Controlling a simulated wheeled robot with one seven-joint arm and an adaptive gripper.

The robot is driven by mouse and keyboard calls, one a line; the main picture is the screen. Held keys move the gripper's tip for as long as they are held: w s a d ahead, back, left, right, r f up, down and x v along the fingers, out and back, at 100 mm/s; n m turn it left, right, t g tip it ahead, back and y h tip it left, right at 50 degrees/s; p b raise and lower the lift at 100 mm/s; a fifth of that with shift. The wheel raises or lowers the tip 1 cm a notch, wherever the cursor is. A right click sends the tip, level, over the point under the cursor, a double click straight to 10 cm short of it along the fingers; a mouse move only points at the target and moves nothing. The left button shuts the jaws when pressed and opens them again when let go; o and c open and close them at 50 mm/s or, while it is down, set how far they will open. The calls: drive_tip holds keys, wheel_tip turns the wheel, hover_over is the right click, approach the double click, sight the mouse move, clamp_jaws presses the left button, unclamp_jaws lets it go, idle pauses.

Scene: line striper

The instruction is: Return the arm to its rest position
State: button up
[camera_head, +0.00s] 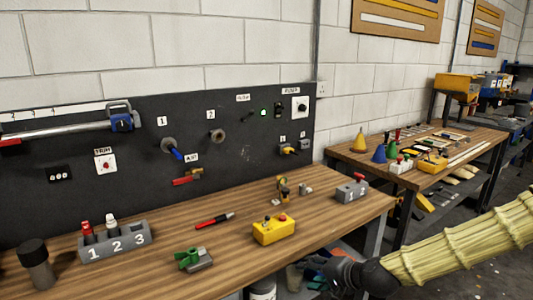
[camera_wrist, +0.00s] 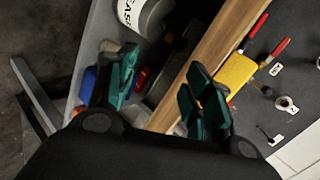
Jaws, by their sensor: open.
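My gripper (camera_wrist: 160,92) shows in the wrist view with its two green-padded fingers spread apart and nothing between them. In the head view my arm, in a pale yellow ribbed sleeve, comes in from the lower right, and the dark gripper (camera_head: 335,275) is at the bottom, in front of the wooden bench's (camera_head: 335,222) front edge and apart from the things on top. The fingertips are hard to make out there. In the wrist view the bench edge (camera_wrist: 212,50) runs diagonally beyond the fingers.
On the bench are a yellow button box (camera_head: 273,230), a grey numbered block (camera_head: 115,241), a red pen (camera_head: 214,220), a green clamp-like part (camera_head: 194,260) and a grey two-numbered box (camera_head: 352,190). A black panel (camera_head: 235,160) stands behind. A white bucket (camera_wrist: 140,15) is below. A second table (camera_head: 450,143) stands right.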

drive_tip(key=s+f+n+g+h+p, duration=0.1)
drive_tip(key=s+f+n+g+h, duration=0.3)
drive_tip(key=s+f, duration=1.5)
drive_tip(key=s+d+f+n+g+h, duration=0.1)
drive_tip(key=s+d+f, duration=0.2)
drive_tip(key=s, duration=0.3)
drive_tip(key=s+d+f+n+g+h, duration=0.1)
drive_tip(key=s+d+f+g, duration=0.1)
drive_tip(key=s, duration=0.5)
drive_tip(key=s+d+f+n+g+h+p, duration=0.1)
drive_tip(key=s+d+f, duration=0.3)
drive_tip(key=s+f, duration=0.2)
drive_tip(key=shift+s+d+n+g, duration=0.3)
drive_tip(key=shift+s+d+n, duration=0.1)
drive_tip(key=shift+s, duration=0.3)
drive_tip(key=shift+f, duration=0.1)
